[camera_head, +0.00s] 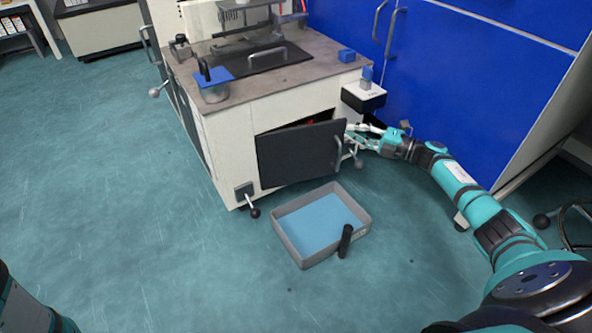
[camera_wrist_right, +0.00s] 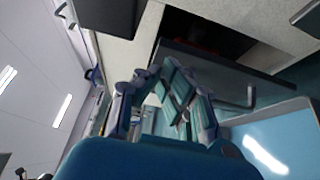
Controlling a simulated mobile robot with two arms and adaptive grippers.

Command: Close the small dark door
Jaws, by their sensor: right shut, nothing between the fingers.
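The small dark door (camera_head: 295,157) is on the front of the pale machine cabinet and stands partly open. A dark gap with a glimpse of red shows above it. Its curved grey handle (camera_head: 338,152) is near its right edge. In the right wrist view the door (camera_wrist_right: 215,66) is seen along its top, with the dark opening beside it. My right gripper (camera_head: 357,134) is shut and empty, close to the door's right edge. I cannot tell whether it touches the door. My left gripper is out of view; only part of my left arm shows at the bottom left.
A grey tray (camera_head: 280,229) with a blue inside lies on the floor before the door, with a black cylinder (camera_head: 345,241) at its front edge. A lever with a black knob (camera_head: 254,212) sticks out at the cabinet's lower left. Blue cabinets (camera_head: 470,85) stand behind my right arm.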

